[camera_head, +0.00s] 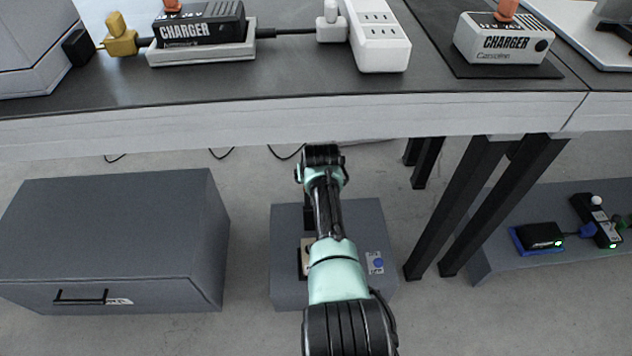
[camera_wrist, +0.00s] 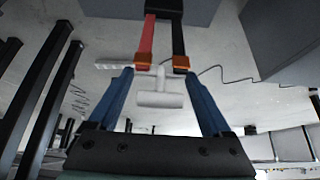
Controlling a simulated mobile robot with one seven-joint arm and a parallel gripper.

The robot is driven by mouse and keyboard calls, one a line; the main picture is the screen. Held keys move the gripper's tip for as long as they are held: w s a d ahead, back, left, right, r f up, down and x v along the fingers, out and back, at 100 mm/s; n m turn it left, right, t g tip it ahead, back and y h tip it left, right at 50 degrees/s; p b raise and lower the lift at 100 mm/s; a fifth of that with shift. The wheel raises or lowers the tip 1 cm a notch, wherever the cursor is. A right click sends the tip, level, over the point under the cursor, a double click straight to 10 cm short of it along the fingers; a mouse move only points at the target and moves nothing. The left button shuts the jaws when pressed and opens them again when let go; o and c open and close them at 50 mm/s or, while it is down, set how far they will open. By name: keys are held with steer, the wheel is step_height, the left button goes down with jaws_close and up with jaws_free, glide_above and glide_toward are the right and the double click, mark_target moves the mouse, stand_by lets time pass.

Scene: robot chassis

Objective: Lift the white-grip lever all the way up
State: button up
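The white grip (camera_wrist: 160,99), a T-shaped bar on a short stem, shows in the middle of the wrist view. My gripper (camera_wrist: 160,72) is open, with its blue fingers apart on either side of the grip. I see a gap between the grip and each finger; I cannot tell its depth relative to the fingertips. A red bar (camera_wrist: 147,38) and a black bar (camera_wrist: 178,38), with orange ends, run up to a dark body beyond the grip. In the head view my arm covers much of a low grey box (camera_head: 287,290), and the grip cannot be made out.
A bench (camera_head: 270,85) with chargers and a white power strip (camera_head: 381,40) spans above my arm. A grey drawer cabinet (camera_head: 110,240) stands left of the low box. Black table legs (camera_head: 470,205) stand to its right. Some floor shows between them.

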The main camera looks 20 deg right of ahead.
steer(key=shift+s+f, duration=0.15)
steer(key=shift+f, duration=0.1)
steer(key=d+p+v, duration=0.1)
steer(key=p+v, duration=0.5)
steer(key=s+a+p, duration=0.4)
steer(key=s+p, duration=0.1)
steer(key=s, duration=0.6)
steer(key=shift+f, duration=0.35)
steer(key=shift+a, duration=0.15)
